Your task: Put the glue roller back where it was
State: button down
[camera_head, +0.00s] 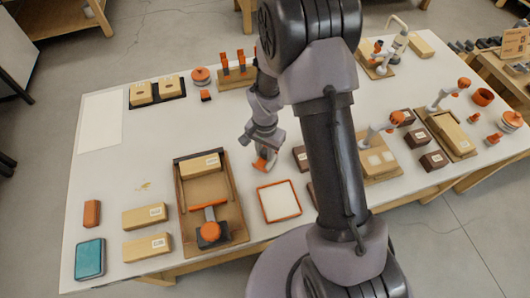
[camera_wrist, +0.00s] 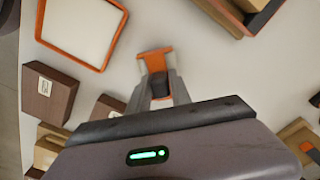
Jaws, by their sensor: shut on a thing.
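The glue roller (camera_head: 263,164) shows as a small orange piece at the end of my arm, over the white table. In the wrist view the glue roller (camera_wrist: 153,60) has an orange head and a dark part between my fingers. My gripper (camera_head: 262,152) is shut on it; the grip also shows in the wrist view (camera_wrist: 160,92). The roller is behind the orange-rimmed white tray (camera_head: 279,215) and to the right of the wooden tray (camera_head: 240,222). Its height above the table is hard to tell. My gripper hides part of it.
The wooden tray holds a box and an orange-knobbed tool (camera_head: 209,231). Dark brown boxes (camera_wrist: 47,92) lie beside the orange-rimmed tray. A wooden rack (camera_head: 232,79) with orange-handled tools stands at the back. Small boxes (camera_head: 147,247) are at the front left. Bare table lies around the roller.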

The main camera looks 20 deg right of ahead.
jog(key=shift+f, duration=0.1)
jog(key=c, duration=1.2)
grip_release()
jog(key=shift+o, duration=0.2)
notch_tip(320, 180, up, 13)
jog(key=p, duration=0.4)
notch_tip(320, 180, up, 9)
jog(key=n+t, duration=0.1)
jog(key=t, duration=0.1)
send_over(265, 151)
jog(key=s, duration=0.2)
jog(key=s+a+r+n+t+y, duration=0.1)
jog(key=s+a+r+t, duration=0.1)
jog(key=s+r, duration=0.5)
jog(key=s+a+r+n+t+y, duration=0.1)
jog(key=s+r+n, duration=0.1)
jog(key=s+r, duration=0.5)
jog(key=s, duration=0.3)
jog(key=shift+a+r+n+t, duration=0.15)
jog(key=shift+a+n+t, duration=0.15)
jog(key=shift+a+t, duration=0.1)
